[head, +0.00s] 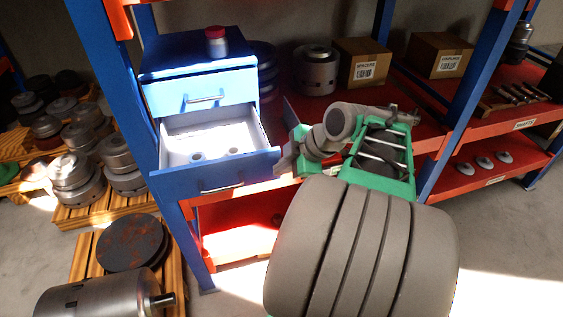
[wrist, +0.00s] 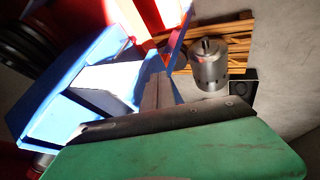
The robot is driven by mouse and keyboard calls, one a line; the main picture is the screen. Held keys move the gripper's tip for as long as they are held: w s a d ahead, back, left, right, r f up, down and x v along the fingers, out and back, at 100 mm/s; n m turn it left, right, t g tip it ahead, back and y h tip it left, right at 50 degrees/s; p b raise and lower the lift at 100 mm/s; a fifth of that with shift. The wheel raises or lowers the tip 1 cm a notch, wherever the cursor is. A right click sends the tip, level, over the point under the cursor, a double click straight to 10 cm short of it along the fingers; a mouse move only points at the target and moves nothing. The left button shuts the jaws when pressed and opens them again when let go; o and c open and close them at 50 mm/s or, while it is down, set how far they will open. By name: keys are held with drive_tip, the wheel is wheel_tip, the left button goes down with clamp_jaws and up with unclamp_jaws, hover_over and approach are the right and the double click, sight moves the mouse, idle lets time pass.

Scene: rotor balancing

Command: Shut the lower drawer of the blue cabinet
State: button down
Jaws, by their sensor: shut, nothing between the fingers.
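The blue cabinet (head: 198,60) stands on the red shelf of the rack. Its upper drawer (head: 212,93) is shut. Its lower drawer (head: 226,178) is pulled out, with a pale inside holding a few small round parts (head: 197,156). My gripper (head: 281,168) is at the right end of the lower drawer's front, close to it; I cannot tell whether it touches. The fingers are shut with nothing between them. In the wrist view the fingers (wrist: 158,92) reach toward the blue drawer (wrist: 105,85), partly hidden by the green gripper body.
A jar with a red lid (head: 216,41) stands on the cabinet. A metal cylinder (head: 316,70) and cardboard boxes (head: 362,62) are right of it. A blue rack post (head: 160,150) stands left of the drawer. Pallets with rotors (head: 90,165) lie on the floor at left.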

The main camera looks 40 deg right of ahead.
drive_tip(key=shift+w, duration=0.25)
drive_tip(key=shift+w, duration=0.1)
